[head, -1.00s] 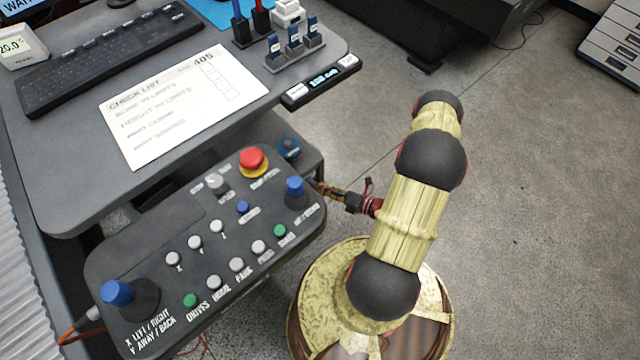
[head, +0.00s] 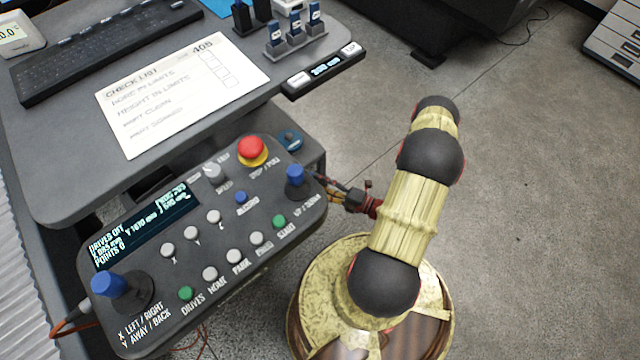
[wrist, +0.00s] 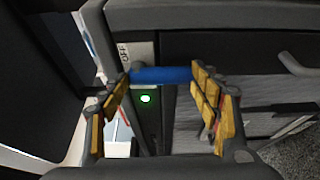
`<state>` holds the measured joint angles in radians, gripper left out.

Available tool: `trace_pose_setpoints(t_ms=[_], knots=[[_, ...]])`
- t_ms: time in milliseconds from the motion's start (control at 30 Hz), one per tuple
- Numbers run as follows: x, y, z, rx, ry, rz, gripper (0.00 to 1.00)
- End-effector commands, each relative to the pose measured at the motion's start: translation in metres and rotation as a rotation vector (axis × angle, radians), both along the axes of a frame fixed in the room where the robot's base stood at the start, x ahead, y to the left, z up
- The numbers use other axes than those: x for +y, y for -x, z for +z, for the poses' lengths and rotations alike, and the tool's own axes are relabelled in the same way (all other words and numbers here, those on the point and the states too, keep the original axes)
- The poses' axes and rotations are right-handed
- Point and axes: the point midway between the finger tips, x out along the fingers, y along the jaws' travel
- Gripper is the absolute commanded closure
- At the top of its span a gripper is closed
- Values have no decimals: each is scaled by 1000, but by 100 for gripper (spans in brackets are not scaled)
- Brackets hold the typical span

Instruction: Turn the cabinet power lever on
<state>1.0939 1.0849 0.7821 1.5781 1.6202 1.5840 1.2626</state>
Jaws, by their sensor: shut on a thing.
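The cabinet power lever (wrist: 162,75) is a blue bar lying level between the two fingers of my gripper (wrist: 165,80) in the wrist view. My gripper is shut on it, one finger at each end. An "OFF" label (wrist: 124,52) shows above the lever's left end. A green lamp (wrist: 146,99) is lit just below the lever. In the head view my gripper (head: 325,186) is by the right end of the control panel, low beside the cabinet; the lever cannot be made out there.
The control panel (head: 222,240) has a lit display (head: 145,225) reading "DRIVES OFF", a red stop button (head: 252,150) and blue joysticks. The desk above it holds a checklist (head: 180,95) and a keyboard (head: 105,50). Open floor lies to the right.

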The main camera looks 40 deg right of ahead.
Motion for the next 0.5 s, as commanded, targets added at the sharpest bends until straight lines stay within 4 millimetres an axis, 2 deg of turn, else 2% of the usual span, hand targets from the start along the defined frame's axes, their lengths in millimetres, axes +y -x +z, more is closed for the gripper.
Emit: trace_pose_setpoints(t_ms=[267, 300, 500], knots=[[0, -2, 1, -1, 1, 4, 83], [0, -2, 1, -1, 1, 4, 35], [1, -1, 1, 0, 0, 3, 24]])
